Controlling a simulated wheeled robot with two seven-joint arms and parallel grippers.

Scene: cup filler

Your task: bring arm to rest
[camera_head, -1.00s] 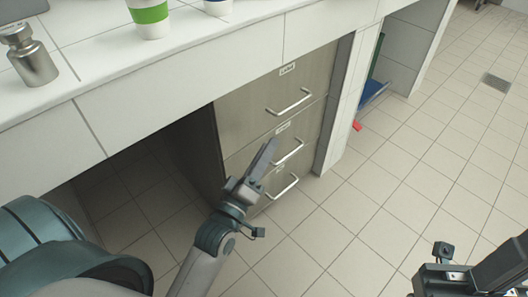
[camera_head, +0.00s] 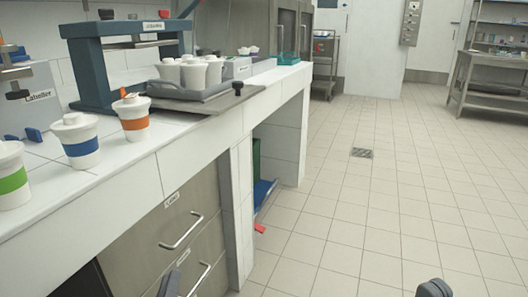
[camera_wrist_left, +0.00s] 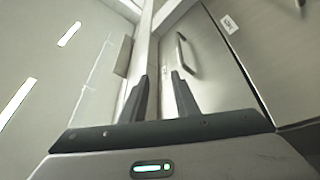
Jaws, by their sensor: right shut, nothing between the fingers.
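My left gripper shows only as a dark fingertip (camera_head: 170,285) at the bottom edge of the head view, in front of the drawers. In the left wrist view its two dark fingers (camera_wrist_left: 160,80) stand apart with nothing between them, and a drawer front lies beyond. Of my right gripper only a small dark part (camera_head: 435,288) shows at the bottom edge of the head view, over the floor. Its fingers are out of view, and no object shows with it.
Drawers with metal handles (camera_head: 181,231) are under the white counter. On the counter stand lidded cups with green (camera_head: 14,179), blue (camera_head: 81,146) and orange (camera_head: 135,124) bands, and a blue-grey frame (camera_head: 90,70). The tiled floor (camera_head: 400,200) to the right is open.

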